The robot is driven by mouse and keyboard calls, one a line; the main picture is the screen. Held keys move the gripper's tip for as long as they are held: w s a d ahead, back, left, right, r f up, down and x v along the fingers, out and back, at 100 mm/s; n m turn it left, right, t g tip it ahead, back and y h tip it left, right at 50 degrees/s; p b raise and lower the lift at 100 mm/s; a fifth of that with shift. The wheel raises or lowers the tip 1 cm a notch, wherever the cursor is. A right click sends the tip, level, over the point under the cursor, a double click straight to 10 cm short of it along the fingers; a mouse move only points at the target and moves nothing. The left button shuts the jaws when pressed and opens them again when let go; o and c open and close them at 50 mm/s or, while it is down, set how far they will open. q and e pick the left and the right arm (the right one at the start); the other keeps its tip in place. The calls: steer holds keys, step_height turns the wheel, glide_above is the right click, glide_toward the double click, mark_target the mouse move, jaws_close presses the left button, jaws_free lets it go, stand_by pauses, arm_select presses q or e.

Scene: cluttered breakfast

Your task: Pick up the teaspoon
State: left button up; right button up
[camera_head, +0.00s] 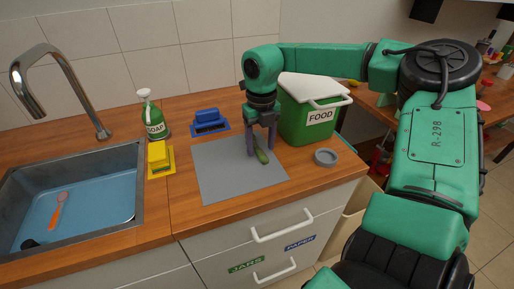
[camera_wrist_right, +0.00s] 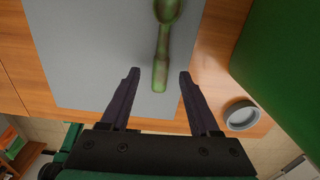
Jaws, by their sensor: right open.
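A green spoon, which looks like the teaspoon (camera_wrist_right: 161,48), lies on a grey mat (camera_wrist_right: 90,50). In the head view the spoon (camera_head: 262,156) shows partly, between the fingers at the mat's right part. My right gripper (camera_head: 261,150) is over the mat with its fingers pointing down around the spoon. In the wrist view the right gripper (camera_wrist_right: 160,75) is open, with the spoon's handle end between its fingertips and a gap on both sides. Whether the fingertips touch the mat I cannot tell. My left gripper is not in view.
A green FOOD bin (camera_head: 308,122) stands close behind and right of the gripper. A small grey round dish (camera_head: 326,157) sits near the counter's right edge. A blue brush (camera_head: 208,121), yellow sponge (camera_head: 158,156), soap bottle (camera_head: 151,117) and sink with an orange spoon (camera_head: 58,208) are left.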

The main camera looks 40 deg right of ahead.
mark_target(261, 152)
steer(key=shift+f, duration=0.65)
steer(key=shift+d+f, duration=0.1)
steer(key=shift+f, duration=0.1)
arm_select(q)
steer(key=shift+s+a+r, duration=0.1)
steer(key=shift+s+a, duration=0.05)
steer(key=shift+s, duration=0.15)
arm_select(e)
jaws_close()
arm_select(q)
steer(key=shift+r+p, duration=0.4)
arm_select(e)
step_height(261, 152, up, 20)
